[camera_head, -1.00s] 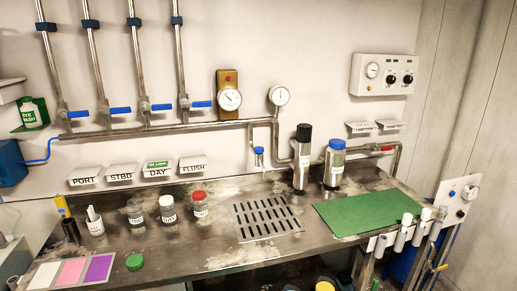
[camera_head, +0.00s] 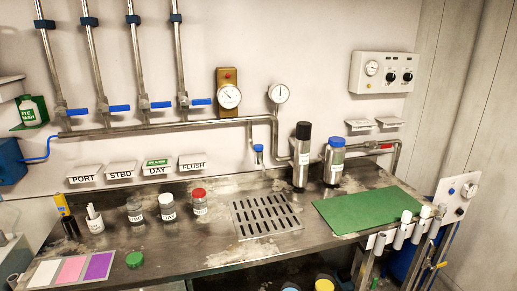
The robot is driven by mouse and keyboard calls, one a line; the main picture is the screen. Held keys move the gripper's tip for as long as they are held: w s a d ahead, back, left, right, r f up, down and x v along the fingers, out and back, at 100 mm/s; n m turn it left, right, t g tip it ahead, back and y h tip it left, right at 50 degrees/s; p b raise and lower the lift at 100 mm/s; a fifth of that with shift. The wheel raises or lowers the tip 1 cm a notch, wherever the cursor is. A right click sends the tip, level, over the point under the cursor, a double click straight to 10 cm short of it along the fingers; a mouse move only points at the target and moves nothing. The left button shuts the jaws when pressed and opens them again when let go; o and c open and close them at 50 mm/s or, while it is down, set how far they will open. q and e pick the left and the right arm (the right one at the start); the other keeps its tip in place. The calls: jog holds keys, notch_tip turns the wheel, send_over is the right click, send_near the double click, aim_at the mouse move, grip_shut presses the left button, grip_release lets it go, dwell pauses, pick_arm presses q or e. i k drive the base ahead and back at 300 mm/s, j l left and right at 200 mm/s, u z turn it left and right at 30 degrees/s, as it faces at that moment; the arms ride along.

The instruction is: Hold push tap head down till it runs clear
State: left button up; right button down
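A small tap with a blue head (camera_head: 258,148) hangs from the steel pipe (camera_head: 200,126) on the back wall, above the counter and behind the slotted drain grate (camera_head: 266,216). Its blue head looks upright. I cannot make out any water running from it at this size. Neither of my grippers is in view, and nothing touches the tap head.
Bottles with black (camera_head: 301,155), blue (camera_head: 334,161), white (camera_head: 167,206) and red caps (camera_head: 199,202) stand on the steel counter. A green mat (camera_head: 368,209) lies at right. A loose green cap (camera_head: 134,259) lies near the front. The grate is clear.

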aim_at(257, 147)
jog(key=i+j+u, duration=0.2)
jog(key=i+j, duration=0.15)
jog(key=i, duration=0.15)
jog(key=i+j+u, duration=0.15)
jog(key=i+j, duration=0.15)
jog(key=i, duration=0.2)
